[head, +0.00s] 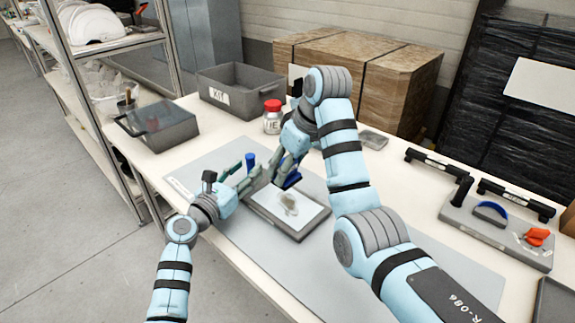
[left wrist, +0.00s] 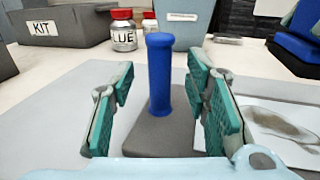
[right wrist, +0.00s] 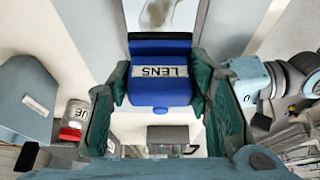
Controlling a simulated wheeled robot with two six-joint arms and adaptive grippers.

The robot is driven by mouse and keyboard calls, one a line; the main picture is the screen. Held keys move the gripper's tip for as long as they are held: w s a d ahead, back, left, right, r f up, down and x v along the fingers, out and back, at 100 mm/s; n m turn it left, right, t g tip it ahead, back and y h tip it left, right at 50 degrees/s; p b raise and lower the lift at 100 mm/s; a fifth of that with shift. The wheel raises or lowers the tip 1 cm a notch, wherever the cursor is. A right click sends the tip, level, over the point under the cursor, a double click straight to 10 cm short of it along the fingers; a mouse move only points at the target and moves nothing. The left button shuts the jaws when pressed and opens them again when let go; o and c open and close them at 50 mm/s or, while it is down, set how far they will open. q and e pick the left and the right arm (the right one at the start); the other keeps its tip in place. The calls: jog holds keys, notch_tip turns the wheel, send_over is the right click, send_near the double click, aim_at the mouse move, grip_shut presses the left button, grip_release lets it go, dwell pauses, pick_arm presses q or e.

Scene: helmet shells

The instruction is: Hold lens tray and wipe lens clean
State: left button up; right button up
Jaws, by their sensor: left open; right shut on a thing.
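The lens tray (head: 272,223) lies flat on the grey mat, its pale lens (head: 305,214) bearing a brownish smudge. A blue upright handle (head: 250,160) on a grey base stands at its far left end. My left gripper (head: 242,176) is open; in the left wrist view the handle (left wrist: 160,80) stands between its spread fingers, with gaps on both sides. My right gripper (head: 284,170) is shut on a blue wiping block (head: 292,180) labelled LENS, also in the right wrist view (right wrist: 160,90). The block is at the lens's far edge; I cannot tell whether it touches.
A red-lidded jar (head: 272,120) and a grey KIT bin (head: 245,88) stand behind, with another grey bin (head: 158,124) at left. Large brown boxes (head: 355,70) are at the back. A grey fixture (head: 495,230) with orange parts is at right. The near mat (head: 285,270) is clear.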

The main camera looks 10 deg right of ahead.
aim_at(248, 168)
pick_arm(q)
jog(key=shift+x, duration=1.6)
jog(key=shift+c, duration=0.5)
grip_shut()
